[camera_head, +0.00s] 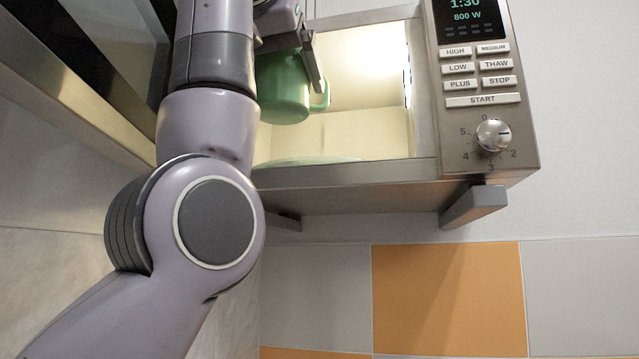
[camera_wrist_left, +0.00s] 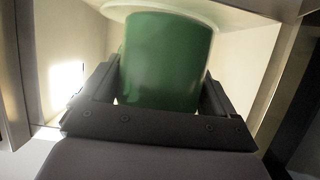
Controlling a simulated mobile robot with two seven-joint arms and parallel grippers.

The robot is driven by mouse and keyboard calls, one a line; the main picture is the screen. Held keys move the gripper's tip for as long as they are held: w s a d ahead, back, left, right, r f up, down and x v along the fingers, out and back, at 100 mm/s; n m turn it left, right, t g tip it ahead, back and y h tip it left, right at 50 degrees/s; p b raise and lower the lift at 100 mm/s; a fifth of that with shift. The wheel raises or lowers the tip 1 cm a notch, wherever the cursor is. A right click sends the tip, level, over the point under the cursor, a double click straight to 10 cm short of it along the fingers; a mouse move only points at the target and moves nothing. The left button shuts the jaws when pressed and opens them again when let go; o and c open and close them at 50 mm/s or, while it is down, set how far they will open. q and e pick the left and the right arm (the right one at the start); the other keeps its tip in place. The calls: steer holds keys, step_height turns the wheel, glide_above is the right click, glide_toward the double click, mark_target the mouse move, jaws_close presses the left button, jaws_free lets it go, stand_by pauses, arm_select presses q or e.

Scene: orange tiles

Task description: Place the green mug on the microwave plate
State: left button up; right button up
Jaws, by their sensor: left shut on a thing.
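The green mug (camera_head: 284,90) is inside the lit microwave opening in the head view, with its handle on the right. My left gripper (camera_head: 310,62) is shut on the mug, which hangs above the cavity floor. The pale microwave plate (camera_head: 318,160) shows only as a thin rim at the bottom of the opening, below the mug with a gap between. In the left wrist view the mug (camera_wrist_left: 165,62) sits between the two dark fingers (camera_wrist_left: 160,95), and the pale plate (camera_wrist_left: 115,12) shows behind its far end. My right gripper is not in view.
The microwave's control panel (camera_head: 487,103) is on the right, with buttons and a knob (camera_head: 494,135). The cavity's right side is free. At the left, a dark panel with a metal frame (camera_head: 75,75) stands close to my left arm. Orange and grey tiles (camera_head: 447,300) show below.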

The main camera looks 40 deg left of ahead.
arm_select(q)
steer(key=shift+w+a+r, duration=0.1)
steer(key=shift+a, duration=0.05)
steer(key=shift+w+a, duration=0.1)
steer(key=shift+w, duration=0.1)
steer(key=w+a+p, duration=0.1)
steer(key=w+p, duration=0.1)
steer(key=w+a+p, duration=0.1)
steer(key=w+p, duration=0.1)
steer(key=w+a+p, duration=0.2)
steer(key=w+p, duration=0.1)
steer(key=shift+w+r, duration=0.1)
steer(key=shift+r, duration=0.2)
steer(key=w+a+p, duration=0.1)
steer(key=w, duration=0.1)
steer(key=w+a+p, duration=0.1)
steer(key=w, duration=0.2)
steer(key=w+a+p, duration=0.1)
steer(key=w+a, duration=0.1)
steer(key=shift+w+a+f, duration=0.1)
steer(key=shift+w+f, duration=0.1)
steer(key=shift+w, duration=0.1)
steer(key=shift+w+a+f, duration=0.15)
steer(key=shift+w, duration=0.15)
steer(key=shift+f, duration=1.7)
